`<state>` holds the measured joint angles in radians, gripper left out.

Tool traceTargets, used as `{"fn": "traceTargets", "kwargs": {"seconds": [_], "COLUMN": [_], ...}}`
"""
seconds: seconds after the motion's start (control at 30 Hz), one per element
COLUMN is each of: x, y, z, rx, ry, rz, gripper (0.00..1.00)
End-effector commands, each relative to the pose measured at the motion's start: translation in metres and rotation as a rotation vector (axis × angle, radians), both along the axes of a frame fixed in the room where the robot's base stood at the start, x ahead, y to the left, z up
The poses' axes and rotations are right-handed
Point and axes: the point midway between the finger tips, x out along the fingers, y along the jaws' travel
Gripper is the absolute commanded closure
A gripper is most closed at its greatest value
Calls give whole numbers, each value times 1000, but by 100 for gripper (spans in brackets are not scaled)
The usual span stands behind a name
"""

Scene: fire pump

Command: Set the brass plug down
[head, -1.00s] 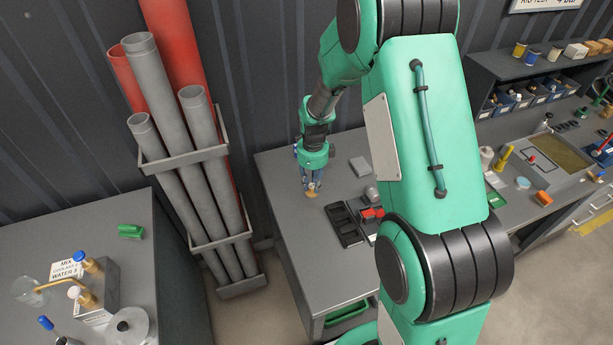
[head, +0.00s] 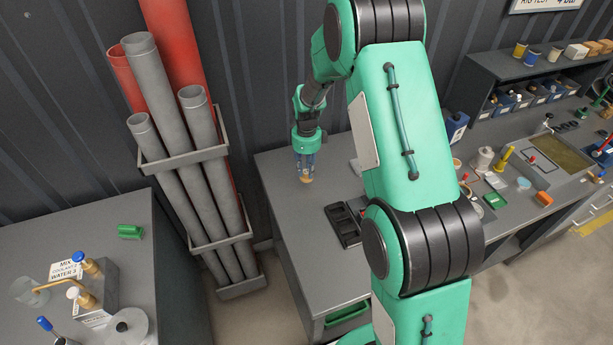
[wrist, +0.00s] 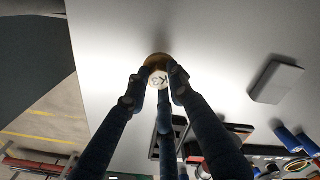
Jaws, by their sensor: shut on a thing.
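The brass plug (wrist: 157,62) is a small round brass piece with a pale marked face, seen at the fingertips in the wrist view. It also shows as a small tan spot in the head view (head: 305,179). My gripper (wrist: 152,80) is shut on it, with the blue-black fingers on its sides. In the head view my gripper (head: 305,172) points down over the left part of the grey bench (head: 283,215). Whether the plug touches the bench top or hangs just above it, I cannot tell.
A black compartment tray (head: 343,226) lies on the bench to the right of my gripper, partly behind my arm. A flat grey block (wrist: 276,83) lies on the bench in the wrist view. The bench top around the plug is clear. Grey pipes (head: 185,150) stand in a rack to the left.

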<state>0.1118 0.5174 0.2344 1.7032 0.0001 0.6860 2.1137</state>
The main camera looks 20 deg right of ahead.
Motion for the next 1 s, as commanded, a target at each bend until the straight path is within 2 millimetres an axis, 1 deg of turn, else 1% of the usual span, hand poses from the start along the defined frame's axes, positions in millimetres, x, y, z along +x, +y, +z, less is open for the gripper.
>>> {"fn": "traceTargets", "kwargs": {"seconds": [0.37, 0.83, 0.87, 0.93, 1.0], "x": [-1, 0, 0, -1, -1], "y": [0, 0, 0, 0, 0], "z": [-33, -38, -38, -37, -37], "rx": [0, 0, 1, 1, 1], "ry": [2, 0, 1, 1, 1], "rz": [0, 0, 0, 0, 0], "gripper": [100, 100, 74, 60, 59]}}
